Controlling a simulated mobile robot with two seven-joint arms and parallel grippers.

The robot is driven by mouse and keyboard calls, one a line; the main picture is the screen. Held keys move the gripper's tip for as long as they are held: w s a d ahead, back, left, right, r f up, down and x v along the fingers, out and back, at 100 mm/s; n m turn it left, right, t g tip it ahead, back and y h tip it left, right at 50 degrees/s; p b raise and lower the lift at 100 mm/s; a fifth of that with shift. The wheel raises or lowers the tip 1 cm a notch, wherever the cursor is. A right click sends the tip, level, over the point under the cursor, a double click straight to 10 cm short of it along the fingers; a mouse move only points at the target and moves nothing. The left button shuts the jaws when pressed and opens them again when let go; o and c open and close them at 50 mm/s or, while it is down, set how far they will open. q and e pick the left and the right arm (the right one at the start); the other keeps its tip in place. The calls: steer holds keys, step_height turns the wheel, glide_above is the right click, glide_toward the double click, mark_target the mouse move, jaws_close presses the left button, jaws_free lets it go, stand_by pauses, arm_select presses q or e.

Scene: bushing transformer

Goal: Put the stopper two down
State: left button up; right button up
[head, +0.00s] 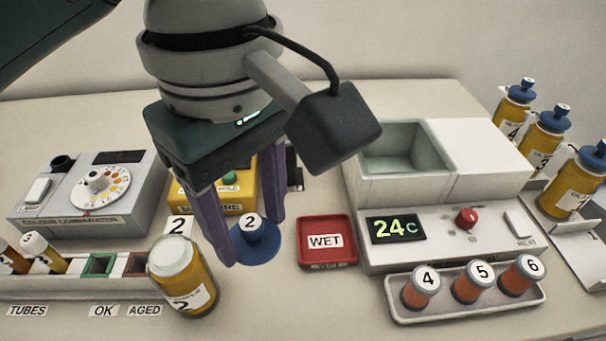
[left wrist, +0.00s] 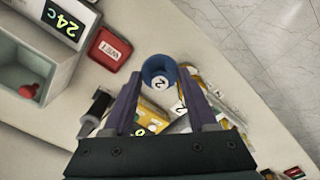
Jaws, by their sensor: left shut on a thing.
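Stopper two, a blue stopper with a wide flange (head: 259,252) and a white "2" label, is between the fingertips of my left gripper (head: 254,237). It also shows in the left wrist view (left wrist: 158,69). My left gripper is shut on its knob and points down. I cannot tell whether the flange touches the table. The amber bottle marked 2 (head: 188,285) stands just left of the stopper, with a pale top and no blue stopper on it. My right gripper is not in view.
A red WET tray (head: 327,241) lies right of the stopper. A yellow box (head: 196,196) and a grey dial device (head: 88,190) stand behind and left. Right are the 24c bath unit (head: 440,228), a tray of numbered tubes (head: 465,308) and blue-stoppered bottles (head: 545,142).

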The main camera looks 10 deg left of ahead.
arm_select(q)
steer(key=b, duration=0.1)
glide_above(267, 300)
step_height(267, 300, down, 9)
steer(key=shift+f+b, duration=0.7)
steer(key=shift+f, duration=1.7)
steer(key=shift+f, duration=0.1)
steer(key=o, duration=1.3)
